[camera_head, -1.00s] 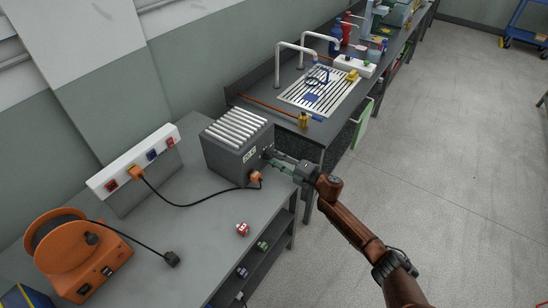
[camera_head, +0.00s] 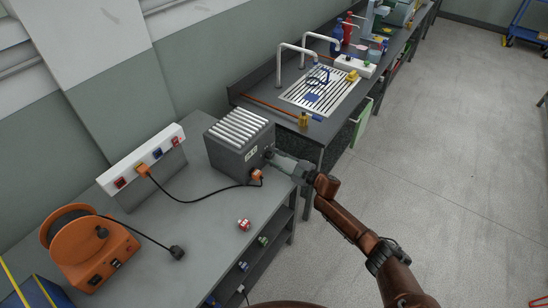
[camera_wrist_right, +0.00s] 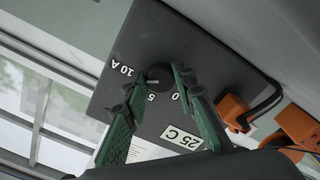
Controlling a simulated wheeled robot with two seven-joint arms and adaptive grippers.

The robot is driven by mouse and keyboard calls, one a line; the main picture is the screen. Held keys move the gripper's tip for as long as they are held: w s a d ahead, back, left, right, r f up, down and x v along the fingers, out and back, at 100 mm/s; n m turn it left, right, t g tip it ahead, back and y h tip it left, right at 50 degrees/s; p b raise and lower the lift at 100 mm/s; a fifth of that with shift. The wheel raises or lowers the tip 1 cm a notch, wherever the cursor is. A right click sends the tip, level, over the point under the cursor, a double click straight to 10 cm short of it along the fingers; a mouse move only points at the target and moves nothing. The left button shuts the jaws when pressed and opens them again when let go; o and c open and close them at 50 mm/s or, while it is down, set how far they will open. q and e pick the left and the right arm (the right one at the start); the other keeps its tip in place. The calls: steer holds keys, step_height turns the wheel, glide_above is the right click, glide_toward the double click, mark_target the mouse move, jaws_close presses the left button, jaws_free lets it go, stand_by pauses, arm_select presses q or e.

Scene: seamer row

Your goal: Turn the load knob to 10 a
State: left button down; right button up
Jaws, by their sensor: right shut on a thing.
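The load box (camera_head: 238,146) is a dark grey box with a ribbed white top, standing on the bench. In the right wrist view its black load knob (camera_wrist_right: 160,75) sits on the front face, with marks 0, 5 and 10 A around it. A short light pointer line on the knob appears on the side between 5 and 10 A; its exact reading is hard to tell. My right gripper (camera_head: 271,155) is at that face, its green fingers (camera_wrist_right: 159,80) on either side of the knob and shut on it. My left gripper is not in view.
An orange plug (camera_head: 256,176) sits in the box beside the knob, its cable running to a white socket strip (camera_head: 143,165). An orange cable reel (camera_head: 90,250) and a small red-and-white item (camera_head: 243,224) are on the bench. Open floor lies to the right.

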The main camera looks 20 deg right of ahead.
steer(key=shift+f, duration=0.1)
stand_by(0.3)
steer(key=o, duration=1.2)
steer(key=shift+d, duration=0.1)
steer(key=shift+c, duration=0.2)
steer(key=v, duration=1.2)
